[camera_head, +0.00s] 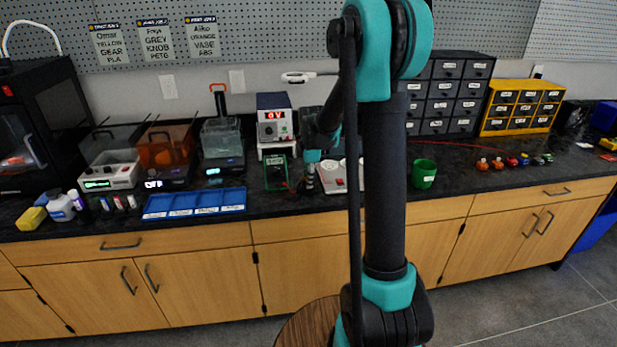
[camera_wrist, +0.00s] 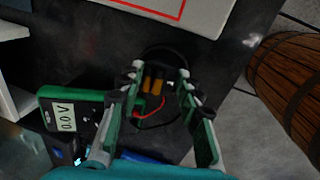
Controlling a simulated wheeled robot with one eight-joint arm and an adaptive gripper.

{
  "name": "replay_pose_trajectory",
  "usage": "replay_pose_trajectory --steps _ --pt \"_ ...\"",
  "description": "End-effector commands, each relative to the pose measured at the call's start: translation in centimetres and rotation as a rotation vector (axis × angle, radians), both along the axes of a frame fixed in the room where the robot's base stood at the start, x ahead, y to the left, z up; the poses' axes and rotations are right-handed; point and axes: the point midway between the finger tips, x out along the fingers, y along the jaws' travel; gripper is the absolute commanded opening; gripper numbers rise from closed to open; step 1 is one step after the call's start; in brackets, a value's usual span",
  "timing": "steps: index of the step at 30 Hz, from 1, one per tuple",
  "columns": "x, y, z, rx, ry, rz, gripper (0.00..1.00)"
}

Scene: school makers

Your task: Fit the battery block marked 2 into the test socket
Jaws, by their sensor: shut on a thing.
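My gripper (camera_wrist: 159,82) points down at the counter, its fingertips closed around a small orange-brown block (camera_wrist: 152,80), seemingly a battery block. No number on it can be read. A dark round-edged base lies just under the fingertips, with a red wire beside it; it may be the test socket, but the fingers hide most of it. I cannot tell whether the block is seated or above it. In the head view my gripper (camera_head: 312,178) is small and partly dark, between the green meter (camera_head: 277,173) and a white tray (camera_head: 331,178).
The meter also shows in the wrist view (camera_wrist: 62,117), reading 0.0 V, close left of my gripper. A power supply (camera_head: 273,121) stands behind, a blue compartment tray (camera_head: 195,203) left, and a green cup (camera_head: 423,174) right.

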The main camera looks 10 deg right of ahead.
Motion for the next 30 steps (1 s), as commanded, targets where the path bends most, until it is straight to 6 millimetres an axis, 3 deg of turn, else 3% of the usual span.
replay_pose_trajectory --steps 11,12,14,23,30 --pt "0.0 0.0 -0.7 0.000 0.000 0.000 0.05" --pt "0.0 0.0 -0.7 0.000 0.000 0.000 0.39" --pt "0.0 0.0 -0.7 0.000 0.000 0.000 0.44" --pt "0.0 0.0 -0.6 0.000 0.000 0.000 0.44" --pt "-0.3 0.0 1.0 0.000 0.000 0.000 0.44"
